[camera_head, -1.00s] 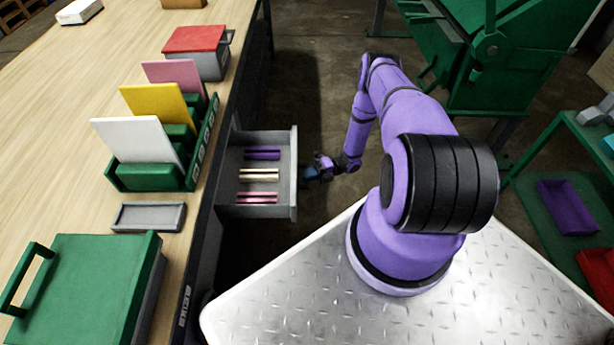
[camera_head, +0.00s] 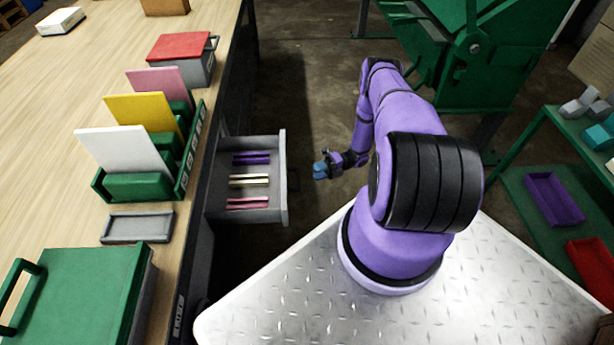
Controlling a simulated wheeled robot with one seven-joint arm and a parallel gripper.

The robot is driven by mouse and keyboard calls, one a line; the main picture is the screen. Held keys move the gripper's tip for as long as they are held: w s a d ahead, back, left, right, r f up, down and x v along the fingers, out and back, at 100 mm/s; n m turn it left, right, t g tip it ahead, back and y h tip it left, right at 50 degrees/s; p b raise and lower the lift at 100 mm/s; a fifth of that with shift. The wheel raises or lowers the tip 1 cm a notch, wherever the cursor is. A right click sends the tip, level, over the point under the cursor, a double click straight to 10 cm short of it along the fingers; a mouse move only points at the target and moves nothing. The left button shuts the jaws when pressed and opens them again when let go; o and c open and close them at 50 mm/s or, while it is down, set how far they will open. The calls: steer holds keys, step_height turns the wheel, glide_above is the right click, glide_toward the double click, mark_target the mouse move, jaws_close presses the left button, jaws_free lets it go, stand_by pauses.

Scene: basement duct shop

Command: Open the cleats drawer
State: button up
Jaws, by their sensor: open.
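A grey drawer (camera_head: 282,190) stands pulled out from the front of the wooden-topped bench (camera_head: 60,120). Inside it lie a purple strip piece (camera_head: 251,158), cream strips (camera_head: 249,181) and pink strips (camera_head: 247,203). A label naming the drawer cannot be read. My gripper (camera_head: 318,171) is to the right of the drawer's front, open and empty, with a visible gap between its blue fingertips and the drawer. The drawer's handle is hard to make out on the dark outer side.
On the bench are a green rack (camera_head: 185,170) with upright cards, a shallow grey tray (camera_head: 138,228), a green lidded box (camera_head: 75,295) and a red-topped box (camera_head: 180,47). A green machine (camera_head: 490,60) and a shelf with a purple tray (camera_head: 553,199) are at right.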

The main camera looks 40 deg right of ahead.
steer(key=shift+v, duration=1.15)
